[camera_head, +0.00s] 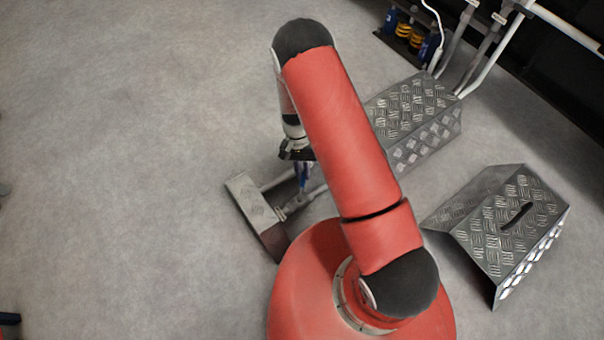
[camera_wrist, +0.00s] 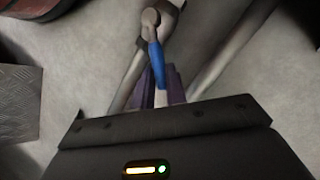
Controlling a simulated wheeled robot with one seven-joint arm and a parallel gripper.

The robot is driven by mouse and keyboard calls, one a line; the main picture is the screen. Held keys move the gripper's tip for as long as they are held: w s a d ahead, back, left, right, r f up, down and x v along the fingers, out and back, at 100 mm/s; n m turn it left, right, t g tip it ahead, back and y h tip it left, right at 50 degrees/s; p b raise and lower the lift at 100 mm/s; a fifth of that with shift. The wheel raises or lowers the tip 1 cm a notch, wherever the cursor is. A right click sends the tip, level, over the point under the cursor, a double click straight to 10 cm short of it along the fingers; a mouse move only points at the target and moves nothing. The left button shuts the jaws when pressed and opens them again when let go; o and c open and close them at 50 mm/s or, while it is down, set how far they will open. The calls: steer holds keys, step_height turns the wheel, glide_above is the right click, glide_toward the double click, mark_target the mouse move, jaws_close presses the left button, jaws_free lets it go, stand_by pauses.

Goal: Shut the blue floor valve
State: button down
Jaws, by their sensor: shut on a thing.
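The blue valve lever shows in the wrist view (camera_wrist: 157,60) as a slim blue handle on a metal valve body (camera_wrist: 152,20) set in a pale pipe. My gripper (camera_wrist: 157,92) has its purple-looking fingers on either side of the lever's near end and is shut on it. In the head view my gripper (camera_head: 301,165) points down at the floor pipes, and a bit of blue (camera_head: 303,180) shows below it. My red arm hides part of the pipes there. The lever's exact angle to its pipe is hard to tell.
A low metal box (camera_head: 252,198) stands at the pipes' left end. A tread-plate cover (camera_head: 415,110) lies over the pipes behind my arm. A loose tread-plate cover with a slot (camera_head: 505,222) stands at right.

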steer(key=s+a+n+t+h+b, duration=0.1)
steer(key=a+n+t+h, duration=0.1)
steer(key=a+n, duration=0.4)
steer(key=shift+n+h, duration=0.7)
steer(key=shift+n, duration=0.9)
steer(key=shift+s, duration=0.1)
steer(key=c, duration=1.4)
jaws_free()
steer(key=p+v, duration=0.1)
steer(key=v, duration=0.6)
steer(key=shift+r, duration=0.4)
steer(key=shift+a, duration=0.1)
